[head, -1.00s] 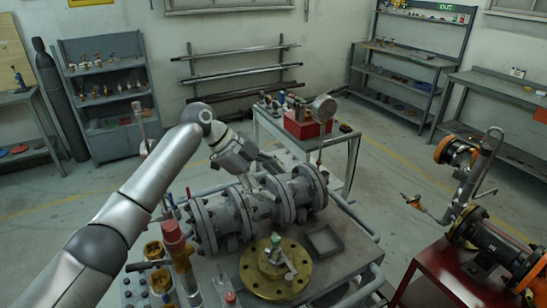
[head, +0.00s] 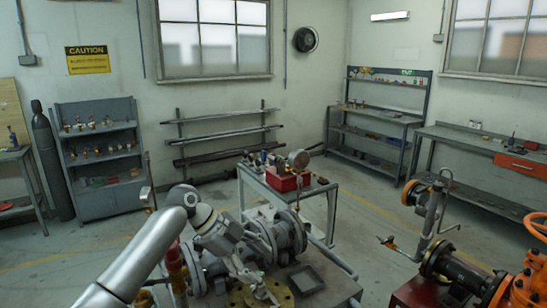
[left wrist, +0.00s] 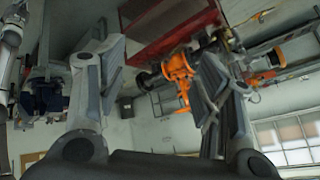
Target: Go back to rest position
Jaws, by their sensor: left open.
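The grey flanged valve and pipe assembly (head: 287,236) lies on the workbench in the lower middle of the head view. A brass flange (head: 241,299) shows in front of it at the bottom edge. My left gripper (head: 254,277) hangs angled downward in front of the valve, near the brass flange; I cannot tell whether it touches anything. In the left wrist view its two fingers stand wide apart with nothing between them, so the left gripper (left wrist: 160,62) is open and empty. My right gripper is in neither view.
A cart (head: 315,187) with a red box (head: 290,181) stands behind the valve. Orange and black pipework (head: 455,270) stands on a red stand at right. Shelves (head: 100,150) and benches line the walls. The floor between is free.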

